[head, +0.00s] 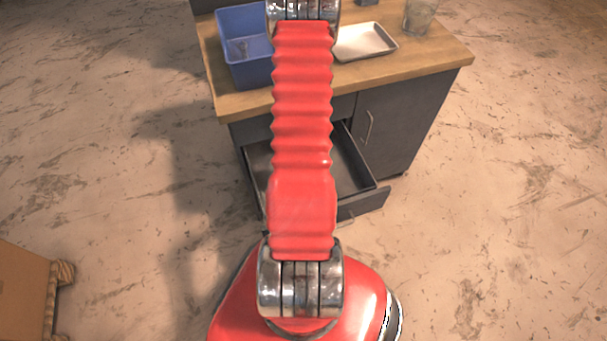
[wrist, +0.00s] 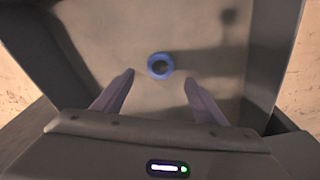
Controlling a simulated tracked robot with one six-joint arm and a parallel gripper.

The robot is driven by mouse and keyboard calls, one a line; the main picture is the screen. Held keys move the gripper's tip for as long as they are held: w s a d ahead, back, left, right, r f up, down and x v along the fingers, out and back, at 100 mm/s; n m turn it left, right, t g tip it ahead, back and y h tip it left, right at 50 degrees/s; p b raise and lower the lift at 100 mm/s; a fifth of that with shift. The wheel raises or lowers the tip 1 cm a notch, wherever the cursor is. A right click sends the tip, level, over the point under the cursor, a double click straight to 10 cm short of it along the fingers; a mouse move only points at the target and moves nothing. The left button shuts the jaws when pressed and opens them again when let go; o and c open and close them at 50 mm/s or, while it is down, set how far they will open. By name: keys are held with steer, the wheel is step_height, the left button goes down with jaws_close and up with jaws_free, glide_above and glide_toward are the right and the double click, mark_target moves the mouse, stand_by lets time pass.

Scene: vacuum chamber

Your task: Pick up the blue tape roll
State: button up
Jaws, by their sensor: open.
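The blue tape roll (wrist: 160,66) lies flat on the grey floor of the open drawer in the wrist view, with its hole facing up. My gripper (wrist: 161,80) is open and empty, with its two fingers apart. In the picture the roll lies just beyond the fingertips, about midway between them. The fingers do not appear to touch it. In the head view my arm covers the middle of the drawer (head: 355,168), and neither the roll nor my gripper shows there.
Drawer walls (wrist: 262,60) stand on both sides of my gripper. The drawer belongs to a dark cabinet (head: 400,120) with a wooden top (head: 430,58). On the top are a blue bin (head: 250,72), a white tray (head: 364,42) and a glass (head: 420,16). A cardboard box (head: 25,295) stands at left.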

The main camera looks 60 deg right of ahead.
steer(key=shift+f, duration=0.7)
steer(key=shift+f, duration=0.1)
steer(key=shift+w+d+f, duration=0.1)
steer(key=shift+d+f, duration=0.05)
steer(key=shift+f, duration=1.1)
steer(key=shift+w+d+f, duration=0.1)
steer(key=shift+f, duration=1.15)
steer(key=shift+c, duration=0.6)
steer(key=c, duration=1)
step_height(320, 180, up, 10)
